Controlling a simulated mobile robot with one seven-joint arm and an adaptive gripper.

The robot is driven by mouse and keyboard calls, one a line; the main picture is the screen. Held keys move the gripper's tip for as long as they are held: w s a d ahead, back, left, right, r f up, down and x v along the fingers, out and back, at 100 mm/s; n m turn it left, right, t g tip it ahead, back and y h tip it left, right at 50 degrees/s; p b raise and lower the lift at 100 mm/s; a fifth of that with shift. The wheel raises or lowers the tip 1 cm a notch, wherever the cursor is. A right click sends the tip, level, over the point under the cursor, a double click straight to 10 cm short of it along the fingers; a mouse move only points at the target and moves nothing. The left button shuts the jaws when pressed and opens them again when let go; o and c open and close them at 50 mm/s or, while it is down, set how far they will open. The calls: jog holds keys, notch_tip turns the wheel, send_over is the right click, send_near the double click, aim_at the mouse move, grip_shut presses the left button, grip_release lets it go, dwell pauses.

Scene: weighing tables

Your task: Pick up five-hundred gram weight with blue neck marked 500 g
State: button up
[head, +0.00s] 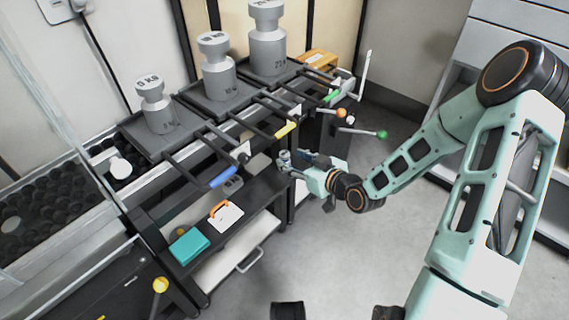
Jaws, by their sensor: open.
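My gripper (299,168) is open at the right end of the dark lower table (258,205). A small grey weight (284,157) stands on the table just left of the fingers. It looks bluish at its neck, but its marking is too small to read. The fingers are close to it; I cannot tell whether they touch it or are around it. The gripper and wrist partly cover this corner of the table.
Large grey weights, one marked KG (158,108), stand on platforms behind. A blue-handled bar (222,178) and a yellow-handled bar (285,130) jut over the table. A teal box (189,246) and an orange-clipped white card (226,216) lie at the left. Open floor (340,250) is right.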

aim_at(285, 154)
jog(key=b+x, duration=0.1)
jog(key=x, duration=0.4)
jog(key=shift+w+f+b, duration=0.2)
jog(key=shift+w+b, duration=0.15)
jog(key=shift+w, duration=0.05)
grip_shut()
jog(key=shift+r, duration=0.1)
